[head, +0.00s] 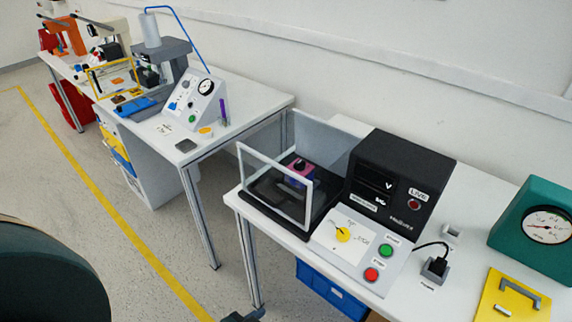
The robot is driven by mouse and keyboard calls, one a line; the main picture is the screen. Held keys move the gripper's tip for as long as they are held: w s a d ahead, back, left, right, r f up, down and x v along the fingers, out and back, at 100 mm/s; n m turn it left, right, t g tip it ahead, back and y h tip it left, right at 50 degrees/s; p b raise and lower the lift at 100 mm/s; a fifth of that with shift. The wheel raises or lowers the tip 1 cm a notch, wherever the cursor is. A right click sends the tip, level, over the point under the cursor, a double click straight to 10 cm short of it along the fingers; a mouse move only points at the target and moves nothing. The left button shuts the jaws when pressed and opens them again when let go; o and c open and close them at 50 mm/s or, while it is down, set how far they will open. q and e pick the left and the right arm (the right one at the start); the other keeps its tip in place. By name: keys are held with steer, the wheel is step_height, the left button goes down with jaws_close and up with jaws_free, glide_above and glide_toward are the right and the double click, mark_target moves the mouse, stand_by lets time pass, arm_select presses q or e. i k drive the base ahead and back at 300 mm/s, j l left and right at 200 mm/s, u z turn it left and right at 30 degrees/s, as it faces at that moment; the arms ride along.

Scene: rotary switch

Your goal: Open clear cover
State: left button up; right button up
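The clear cover (277,192) is a see-through box with pale frame edges at the left end of the near bench. It stands around a black base that carries a small dark and magenta part (300,169), seen through its panels. I cannot tell for sure whether its top is closed. A small dark piece (243,316), which looks like the tip of my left gripper, shows at the bottom edge, below and in front of the bench and apart from the cover. Its fingers are cut off by the frame. My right gripper is not in view.
Right of the cover stand a black display box (400,180) and a sloped panel with a yellow rotary knob (343,235), a green button (386,250) and a red button (371,275). A green gauge box (535,235) is at far right. A blue crate (330,290) sits below the bench.

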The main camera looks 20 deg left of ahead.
mark_target(259, 195)
steer(key=u, duration=0.8)
steer(key=i+j+z, duration=0.2)
steer(key=j+z, duration=0.2)
steer(key=j, duration=0.2)
steer(key=i+j+z, duration=0.2)
steer(key=j+z, duration=0.2)
steer(key=j, duration=0.25)
